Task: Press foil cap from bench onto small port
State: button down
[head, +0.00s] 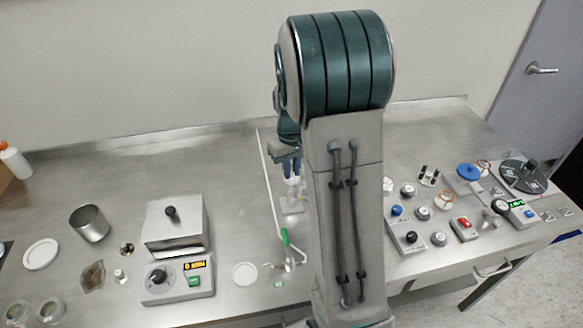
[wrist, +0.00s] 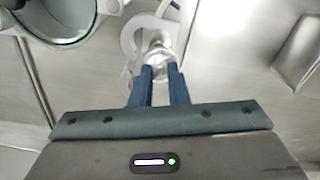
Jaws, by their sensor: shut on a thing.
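My gripper (wrist: 160,73) shows in the wrist view with its two dark blue fingers close together, shut on a small silvery piece (wrist: 157,55) that looks like the foil cap. The fingers hide part of it. Around and behind it is a pale curved fixture (wrist: 130,38). In the head view my gripper (head: 291,179) points down at the middle of the bench, above a small pale plate (head: 292,207). I cannot make out the small port or tell whether the cap touches it.
The steel bench (head: 190,190) is mostly clear at the back. A metal cup (head: 90,223), a lidded box (head: 174,226) and a control unit (head: 178,281) stand left. Many knobs and devices crowd the right.

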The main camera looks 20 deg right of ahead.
jog(key=c, duration=1.3)
grip_release()
notch_tip(320, 180, up, 14)
jog(key=shift+f+b, duration=0.1)
jog(key=shift+b, duration=0.55)
jog(key=shift+s, duration=0.1)
jog(key=s+a+f+t, duration=0.1)
jog(key=s+a, duration=0.2)
jog(key=s, duration=0.3)
jog(key=s+a+f+t, duration=0.1)
jog(key=s+a, duration=0.2)
jog(key=s, duration=0.4)
jog(key=s+a+f+t, duration=0.1)
jog(key=s+a+f, duration=0.1)
jog(key=s+a, duration=0.2)
jog(key=shift+s+m, duration=0.4)
jog(key=shift+s, duration=1.15)
